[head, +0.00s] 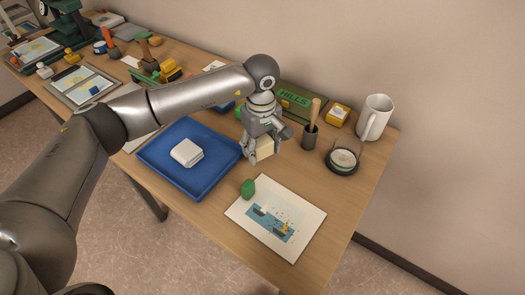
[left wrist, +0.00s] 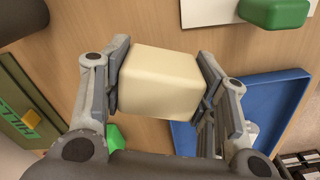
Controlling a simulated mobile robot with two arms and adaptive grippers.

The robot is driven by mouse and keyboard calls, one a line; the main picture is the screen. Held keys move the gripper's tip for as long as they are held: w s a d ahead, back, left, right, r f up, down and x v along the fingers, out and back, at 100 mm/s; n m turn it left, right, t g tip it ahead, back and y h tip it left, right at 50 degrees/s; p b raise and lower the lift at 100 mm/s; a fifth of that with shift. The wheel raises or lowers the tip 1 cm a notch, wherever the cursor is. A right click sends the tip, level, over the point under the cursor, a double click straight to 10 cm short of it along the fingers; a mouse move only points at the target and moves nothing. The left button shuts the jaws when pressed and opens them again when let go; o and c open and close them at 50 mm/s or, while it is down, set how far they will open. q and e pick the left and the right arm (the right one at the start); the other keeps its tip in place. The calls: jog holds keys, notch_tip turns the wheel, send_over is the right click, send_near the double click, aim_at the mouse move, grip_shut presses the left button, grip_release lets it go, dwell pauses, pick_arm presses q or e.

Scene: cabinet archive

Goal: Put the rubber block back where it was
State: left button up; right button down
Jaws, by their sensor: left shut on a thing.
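A cream rubber block (head: 265,149) is held between the fingers of my left gripper (head: 258,150), over the table just right of the blue tray. In the left wrist view the block (left wrist: 158,85) fills the gap between the two finger pads, which touch its sides. The wood tabletop shows beyond it, and I cannot tell exactly how high it is held. My right gripper is not in view.
The blue tray (head: 168,178) holds a white object (head: 187,152). A green block (head: 248,188) sits on the corner of a printed picture (head: 290,229). A green box (head: 295,100), a dark cup with a wooden handle (head: 309,136), a glass dish (head: 343,160) and a white mug (head: 375,117) stand behind.

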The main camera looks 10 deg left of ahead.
aim_at(262, 162)
pick_arm(q)
jog(key=shift+w+d+f, duration=0.15)
jog(key=shift+w+f, duration=0.15)
jog(key=shift+f, duration=0.05)
notch_tip(262, 162, down, 2)
jog(key=shift+s+f+p, duration=0.1)
jog(key=shift+f+p, duration=0.1)
jog(key=shift+p, duration=0.8)
jog(key=shift+f, duration=0.3)
jog(key=shift+f, duration=0.1)
jog(key=shift+f+b, duration=0.15)
jog(key=shift+b, duration=0.25)
jog(key=o, duration=0.9)
